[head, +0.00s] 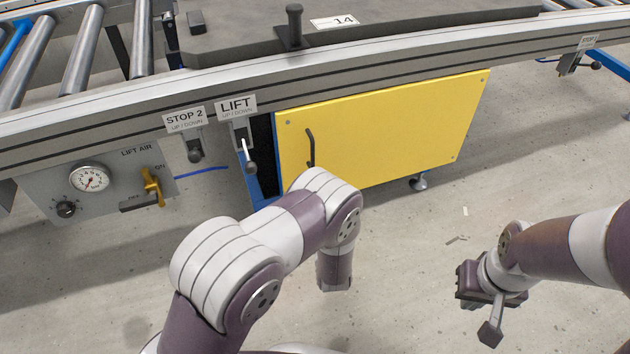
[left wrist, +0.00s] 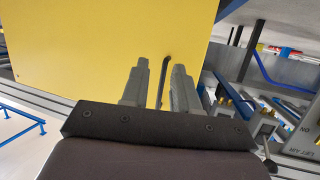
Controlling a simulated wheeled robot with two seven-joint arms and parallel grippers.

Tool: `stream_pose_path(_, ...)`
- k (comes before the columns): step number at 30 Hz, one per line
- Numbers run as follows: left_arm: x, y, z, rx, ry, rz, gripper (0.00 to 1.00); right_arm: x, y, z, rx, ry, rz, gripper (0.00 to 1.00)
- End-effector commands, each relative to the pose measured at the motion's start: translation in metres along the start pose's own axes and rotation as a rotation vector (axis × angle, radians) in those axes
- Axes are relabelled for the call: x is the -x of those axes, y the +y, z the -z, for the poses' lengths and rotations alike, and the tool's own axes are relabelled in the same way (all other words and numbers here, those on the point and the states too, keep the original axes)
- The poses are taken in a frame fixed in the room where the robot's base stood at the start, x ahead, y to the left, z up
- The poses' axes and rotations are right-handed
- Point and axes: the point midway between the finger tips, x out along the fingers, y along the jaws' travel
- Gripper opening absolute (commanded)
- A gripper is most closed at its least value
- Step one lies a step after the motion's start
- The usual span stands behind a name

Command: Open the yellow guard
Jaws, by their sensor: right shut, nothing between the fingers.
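The yellow guard (head: 385,130) is a flat panel below the conveyor. It has a dark bar handle (head: 311,148) near its left edge. A dark gap shows between that edge and the blue post. In the left wrist view the guard (left wrist: 100,45) fills the upper left and the handle (left wrist: 166,72) stands upright between my fingers. My left gripper (left wrist: 160,85) is open, with a finger on each side of the handle in the picture; I cannot tell whether they touch it. In the head view my arm hides it. My right gripper (head: 491,332) is shut and empty, low over the floor, away from the guard.
Left of the guard are the LIFT lever (head: 249,155), the STOP 2 lever (head: 194,150) and an air panel (head: 100,187) with a gauge and yellow valve. The conveyor rail (head: 400,45) runs above. The floor (head: 415,240) before the guard is mostly clear.

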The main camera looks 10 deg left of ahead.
Motion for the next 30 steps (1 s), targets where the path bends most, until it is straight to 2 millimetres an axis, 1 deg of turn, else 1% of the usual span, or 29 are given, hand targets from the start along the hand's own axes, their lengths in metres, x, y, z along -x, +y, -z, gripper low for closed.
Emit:
stream_pose_path(1,-0.001,-0.003,0.025,0.019,0.095,0.027,0.29,0.005,0.000,0.001,0.000,0.002,0.000,0.00)
stream_pose_path(3,0.000,-0.006,0.050,0.035,0.208,0.059,0.29,0.005,0.000,0.001,0.000,0.002,0.000,0.00)
stream_pose_path(6,0.001,-0.011,0.065,0.033,0.284,0.078,0.29,0.003,0.000,0.001,0.000,0.001,0.000,0.00)
stream_pose_path(8,-0.004,-0.011,0.068,0.033,0.299,0.079,0.29,-0.002,0.000,0.000,0.000,0.001,0.000,0.00)
stream_pose_path(11,-0.024,-0.013,0.070,0.033,0.300,0.080,0.29,-0.016,0.000,-0.002,0.000,0.001,0.000,0.00)
stream_pose_path(15,-0.060,-0.016,0.078,0.035,0.298,0.079,0.29,-0.039,0.000,-0.005,0.000,0.000,0.000,0.00)
stream_pose_path(18,-0.084,-0.018,0.086,0.034,0.298,0.078,0.29,-0.053,0.000,-0.006,0.000,0.000,0.000,0.00)
stream_pose_path(21,-0.101,-0.019,0.093,0.032,0.297,0.077,0.29,-0.063,0.000,-0.007,0.000,0.000,0.000,0.00)
stream_pose_path(25,-0.114,-0.020,0.100,0.032,0.295,0.076,0.29,-0.068,0.000,-0.008,0.000,0.000,0.000,0.00)
stream_pose_path(30,-0.117,-0.020,0.105,0.030,0.295,0.075,0.29,-0.068,0.000,-0.008,0.000,0.001,0.000,0.00)
